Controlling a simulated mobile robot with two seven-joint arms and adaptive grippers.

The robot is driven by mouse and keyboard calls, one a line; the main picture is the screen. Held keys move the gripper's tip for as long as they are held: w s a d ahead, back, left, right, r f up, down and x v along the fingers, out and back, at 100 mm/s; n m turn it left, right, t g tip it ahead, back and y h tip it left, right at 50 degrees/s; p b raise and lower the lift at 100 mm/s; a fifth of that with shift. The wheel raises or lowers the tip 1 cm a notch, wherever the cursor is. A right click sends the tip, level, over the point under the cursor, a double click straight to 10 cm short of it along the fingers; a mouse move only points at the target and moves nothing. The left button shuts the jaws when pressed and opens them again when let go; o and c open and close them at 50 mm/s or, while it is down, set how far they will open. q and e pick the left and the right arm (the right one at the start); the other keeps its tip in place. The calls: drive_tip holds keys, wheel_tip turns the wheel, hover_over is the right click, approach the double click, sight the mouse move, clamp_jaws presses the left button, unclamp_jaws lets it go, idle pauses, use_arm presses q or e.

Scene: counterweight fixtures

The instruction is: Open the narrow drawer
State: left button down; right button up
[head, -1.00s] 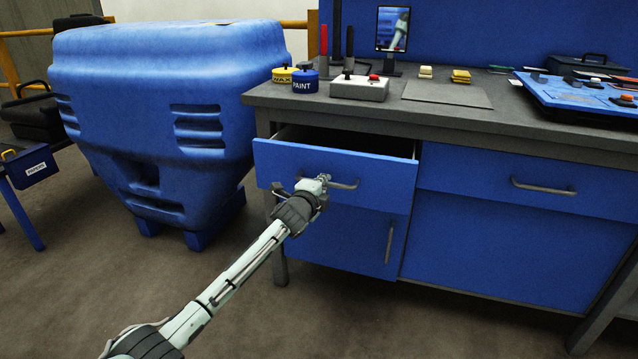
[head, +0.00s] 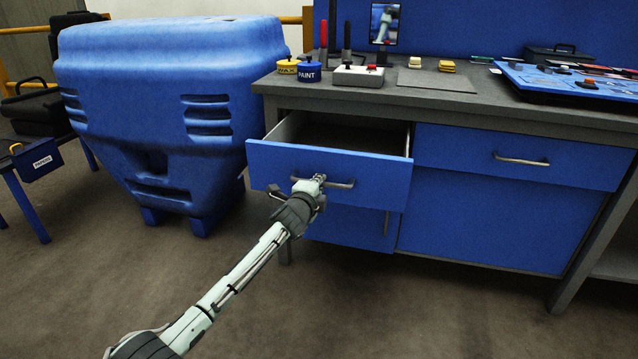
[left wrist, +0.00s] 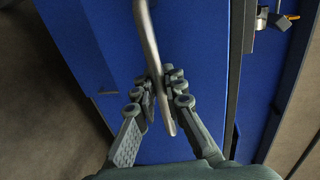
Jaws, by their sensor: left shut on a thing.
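The narrow drawer (head: 380,178) is the blue-fronted one at the left of the workbench. It stands part way out, and its grey inside looks empty where I can see it. Its grey bar handle (head: 341,185) runs across the front. My left gripper (head: 318,181) is at the left part of this handle. In the left wrist view the fingers (left wrist: 163,98) are closed around the handle (left wrist: 148,40), near its end. The drawer front (left wrist: 95,50) fills much of that view. My right gripper is in neither view.
A wide drawer (head: 455,155) to the right is shut. A cabinet door (head: 345,226) lies below the narrow drawer. A big blue container (head: 170,100) stands close on the left. Paint and wax tins (head: 309,73) and a button box (head: 358,76) sit on the worktop (head: 480,100). Floor in front is clear.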

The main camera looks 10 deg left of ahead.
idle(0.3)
use_arm(q)
drive_tip(key=c, duration=1.6)
unclamp_jaws()
drive_tip(key=v, duration=1.2)
drive_tip(key=s+a+f+n+g+y, duration=0.1)
drive_tip(key=s+a+f+n+g, duration=0.2)
drive_tip(key=s+f, duration=0.6)
drive_tip(key=s+a+f+n+g, duration=0.1)
drive_tip(key=s+f+n+g, duration=0.3)
drive_tip(key=s+f, duration=0.45)
drive_tip(key=s+a+f+n+g+y, duration=0.1)
drive_tip(key=s+a+f+n+g, duration=0.15)
drive_tip(key=s+f+n, duration=0.5)
drive_tip(key=s+f+g, duration=0.1)
drive_tip(key=s+f, duration=0.1)
drive_tip(key=s, duration=0.3)
drive_tip(key=s+a+f+n+g, duration=0.1)
drive_tip(key=s+f, duration=0.2)
drive_tip(key=s, duration=0.2)
drive_tip(key=s+f+n+g, duration=0.1)
drive_tip(key=s+f, duration=0.2)
drive_tip(key=s, duration=0.2)
drive_tip(key=shift+a+f, duration=0.1)
drive_tip(key=shift+a, duration=0.15)
